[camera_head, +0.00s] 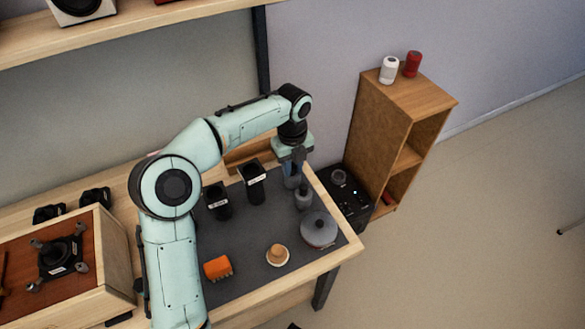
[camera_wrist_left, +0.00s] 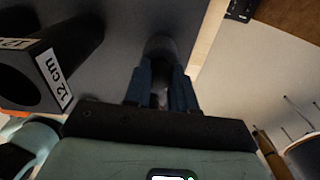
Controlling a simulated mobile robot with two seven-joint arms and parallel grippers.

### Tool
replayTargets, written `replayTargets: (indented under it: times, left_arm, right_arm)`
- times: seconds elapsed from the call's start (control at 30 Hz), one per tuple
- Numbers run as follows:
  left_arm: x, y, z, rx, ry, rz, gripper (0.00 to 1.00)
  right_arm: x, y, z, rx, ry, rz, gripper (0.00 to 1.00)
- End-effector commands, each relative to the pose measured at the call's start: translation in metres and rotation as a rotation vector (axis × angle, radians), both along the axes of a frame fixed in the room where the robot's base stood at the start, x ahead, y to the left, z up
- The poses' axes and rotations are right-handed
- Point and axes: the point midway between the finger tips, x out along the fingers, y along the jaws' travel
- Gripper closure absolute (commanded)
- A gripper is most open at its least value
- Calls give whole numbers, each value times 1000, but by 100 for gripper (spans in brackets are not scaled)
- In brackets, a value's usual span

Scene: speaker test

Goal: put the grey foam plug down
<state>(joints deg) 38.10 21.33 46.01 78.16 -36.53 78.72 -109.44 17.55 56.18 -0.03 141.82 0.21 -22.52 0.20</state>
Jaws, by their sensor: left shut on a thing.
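My left gripper (camera_head: 291,170) points down over the back right corner of the dark grey mat (camera_head: 245,225). It is shut on the grey foam plug (camera_head: 292,182), which shows as a small grey piece below the fingers. In the left wrist view the plug (camera_wrist_left: 160,47) is a dark rounded shape just beyond the fingertips (camera_wrist_left: 160,88). The fingers hide part of it, and I cannot tell whether it touches the mat. My right gripper does not show.
Close in front of the plug stands a small grey piece (camera_head: 303,197), with a grey domed thing (camera_head: 319,230) nearer. Black tubes (camera_head: 253,182) stand left; one is labelled 12 cm (camera_wrist_left: 40,75). An orange block (camera_head: 217,268) and a tan knob (camera_head: 277,254) lie in front. A wooden shelf (camera_head: 400,120) stands right.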

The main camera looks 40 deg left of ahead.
Motion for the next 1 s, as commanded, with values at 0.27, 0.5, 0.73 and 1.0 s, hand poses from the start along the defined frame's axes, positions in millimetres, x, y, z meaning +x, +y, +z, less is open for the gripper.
replayTargets:
  times: [0.27, 0.5, 0.73, 1.0]
  left_arm:
    - [0, 0, -10, 0, -1, -1, 100]
    - [0, 0, -10, 0, 0, -1, 50]
    - [0, 0, -9, 0, 0, -1, 50]
    - [1, 0, 30, 1, -6, -1, 50]
  right_arm:
    - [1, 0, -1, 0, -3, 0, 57]
    - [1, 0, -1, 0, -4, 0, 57]
    - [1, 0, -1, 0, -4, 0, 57]
    - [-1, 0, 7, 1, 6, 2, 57]
